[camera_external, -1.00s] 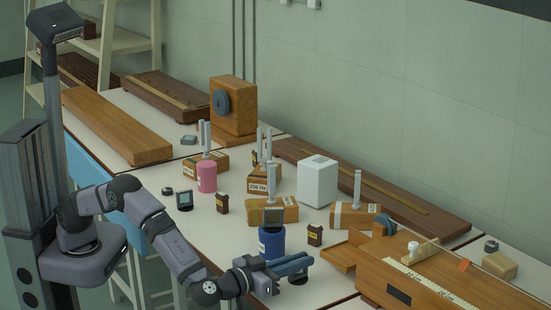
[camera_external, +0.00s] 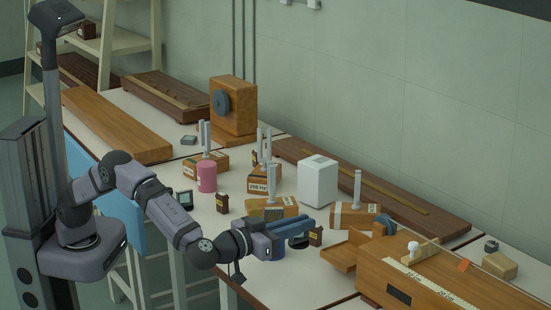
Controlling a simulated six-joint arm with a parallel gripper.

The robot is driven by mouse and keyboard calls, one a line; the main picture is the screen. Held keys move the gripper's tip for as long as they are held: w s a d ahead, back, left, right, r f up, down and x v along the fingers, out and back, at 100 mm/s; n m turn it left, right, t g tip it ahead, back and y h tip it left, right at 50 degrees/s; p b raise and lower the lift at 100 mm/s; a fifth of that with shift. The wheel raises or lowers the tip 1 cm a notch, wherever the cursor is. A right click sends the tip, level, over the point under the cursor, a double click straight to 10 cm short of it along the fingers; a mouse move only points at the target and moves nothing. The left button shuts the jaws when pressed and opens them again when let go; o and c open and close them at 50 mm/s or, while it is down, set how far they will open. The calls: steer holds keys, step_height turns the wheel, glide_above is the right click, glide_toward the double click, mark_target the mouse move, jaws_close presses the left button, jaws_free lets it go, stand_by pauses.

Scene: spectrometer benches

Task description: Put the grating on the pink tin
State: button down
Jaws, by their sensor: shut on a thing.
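The pink tin (camera_external: 207,177) stands upright, further back and to the left, apart from the gripper. Its top rim looks bare, with metal prongs rising behind it.

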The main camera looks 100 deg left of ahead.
steer(key=s+a+r+n+g+y+p, duration=0.25)
steer(key=a+r+p, duration=0.2)
steer(key=a, duration=0.85)
steer(key=s+a+r+n+g+y+p, duration=0.15)
steer(key=s+a+r+g+p, duration=0.35)
steer(key=a, duration=0.8)
steer(key=s+a+r+n+g+y+p, duration=0.1)
steer(key=s+a+r+n+g+p, duration=0.35)
steer(key=a, duration=0.75)
steer(key=p, duration=0.4)
glide_above(206, 163)
step_height(206, 163, down, 5)
steer(key=shift+n+g, duration=0.25)
steer(key=shift+g, duration=0.15)
steer(key=shift+w+d+f+b, duration=0.1)
steer(key=shift+f+b, duration=0.1)
steer(key=shift+f, duration=2.35)
steer(key=shift+w+d+f+b, duration=0.1)
steer(key=shift+f+b, duration=0.05)
steer(key=shift+f, duration=2.4)
steer(key=shift+f, duration=0.15)
